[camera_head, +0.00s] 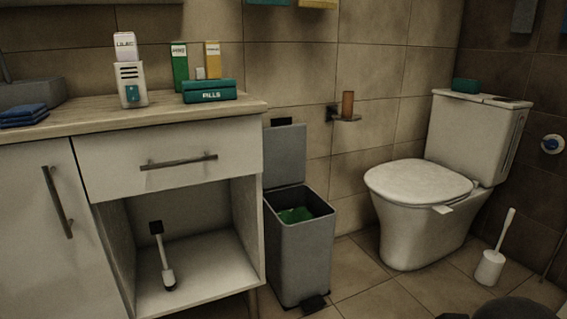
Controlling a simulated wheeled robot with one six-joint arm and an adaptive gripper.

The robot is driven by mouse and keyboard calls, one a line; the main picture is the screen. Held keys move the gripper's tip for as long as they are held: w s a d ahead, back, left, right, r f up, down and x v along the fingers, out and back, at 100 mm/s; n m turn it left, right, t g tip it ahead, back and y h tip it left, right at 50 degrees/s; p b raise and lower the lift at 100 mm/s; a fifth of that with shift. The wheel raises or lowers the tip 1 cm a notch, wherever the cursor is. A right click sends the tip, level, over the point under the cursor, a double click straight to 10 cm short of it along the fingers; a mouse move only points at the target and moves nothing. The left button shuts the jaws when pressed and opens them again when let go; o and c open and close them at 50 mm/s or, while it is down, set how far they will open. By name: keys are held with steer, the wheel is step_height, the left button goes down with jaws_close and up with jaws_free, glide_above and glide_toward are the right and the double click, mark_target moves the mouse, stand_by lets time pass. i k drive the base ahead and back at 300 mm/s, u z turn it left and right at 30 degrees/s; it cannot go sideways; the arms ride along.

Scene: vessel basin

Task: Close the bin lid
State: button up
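A tall grey bin (303,255) stands on the floor between the vanity cabinet and the toilet. Its lid (286,153) is open and stands upright at the back, near the tiled wall. Something green (297,214) lies inside the bin. A dark pedal (314,303) shows at the bin's foot. A dark rounded shape at the bottom right edge may be part of my arm, but I cannot tell. I cannot make out my gripper in this view.
The vanity cabinet (170,165) stands close on the bin's left, with its lower compartment open. The toilet (425,205) is to the right, with a toilet brush (491,262) beside it. A wall holder (346,118) is above right of the bin. Floor tiles between bin and toilet are clear.

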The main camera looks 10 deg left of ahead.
mark_target(285, 144)
steer(key=z, duration=0.05)
steer(key=k, duration=0.4)
steer(key=u, duration=0.85)
steer(key=i, duration=1.95)
steer(key=z, duration=0.8)
